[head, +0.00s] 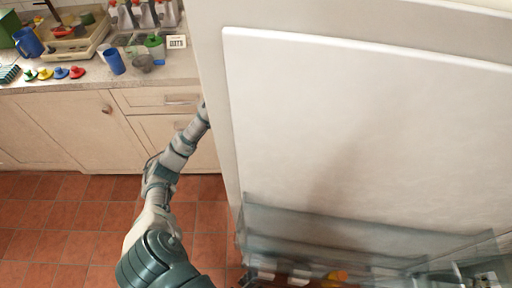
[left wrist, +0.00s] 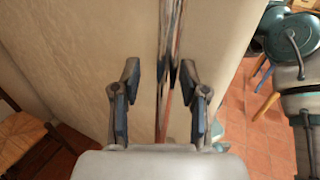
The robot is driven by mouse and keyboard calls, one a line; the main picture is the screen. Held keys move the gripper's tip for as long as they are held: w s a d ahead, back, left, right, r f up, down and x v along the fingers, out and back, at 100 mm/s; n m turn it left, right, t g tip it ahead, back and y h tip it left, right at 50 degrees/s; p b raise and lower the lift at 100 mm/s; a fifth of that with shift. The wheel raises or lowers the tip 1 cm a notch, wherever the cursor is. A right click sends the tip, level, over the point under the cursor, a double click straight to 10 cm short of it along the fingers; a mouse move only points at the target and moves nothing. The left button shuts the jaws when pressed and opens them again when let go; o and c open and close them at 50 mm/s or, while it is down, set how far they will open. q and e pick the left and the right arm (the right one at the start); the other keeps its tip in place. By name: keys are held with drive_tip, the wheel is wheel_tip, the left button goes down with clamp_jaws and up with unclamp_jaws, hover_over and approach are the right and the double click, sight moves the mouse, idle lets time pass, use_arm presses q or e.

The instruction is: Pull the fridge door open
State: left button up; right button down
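The fridge door (head: 360,130) fills the right of the head view. Its pale inner panel faces me and clear shelves (head: 320,235) run along its lower part, so it stands open. My left arm reaches up to the door's left edge, where the gripper is hidden behind it. In the left wrist view, my left gripper (left wrist: 159,80) has its two fingers apart. A narrow upright metallic strip (left wrist: 167,60), apparently the handle or door edge, runs between them beside a broad beige surface (left wrist: 80,45). I cannot tell whether the fingers touch it. My right gripper is out of view.
A counter (head: 70,82) with cups, colourful small items and a tray stands at the back left, above drawers and cabinets (head: 60,130). Red tiled floor (head: 60,220) is clear at the left. A wooden chair (left wrist: 30,135) shows at the left in the wrist view.

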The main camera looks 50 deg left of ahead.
use_arm(q)
drive_tip(key=v, duration=1.2)
drive_tip(key=shift+w, duration=0.1)
